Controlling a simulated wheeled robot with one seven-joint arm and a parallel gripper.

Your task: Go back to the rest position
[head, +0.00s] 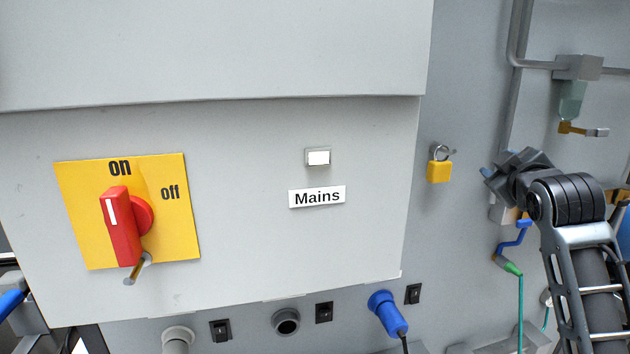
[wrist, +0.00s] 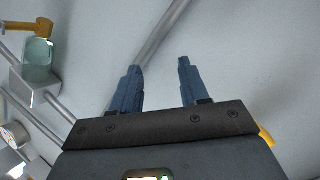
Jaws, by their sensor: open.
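My gripper (head: 490,174) is at the right of the head view, in front of the grey wall and to the right of the yellow padlock (head: 439,171). In the wrist view my gripper (wrist: 158,88) shows two blue fingers apart with nothing between them. Behind the fingers are a metal pipe (wrist: 163,40) and the bare wall. The padlock hangs from a small fitting on the wall, clear of the gripper. The red rotary switch (head: 117,220) on its yellow plate (head: 75,215) is far to the left, with its white mark near "on".
A grey cabinet with a "Mains" label (head: 317,196) and a white button (head: 318,157) fills the left and middle. A blue plug (head: 386,311) sticks out below. Pipes and a yellow-handled valve (head: 572,128) are at the upper right.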

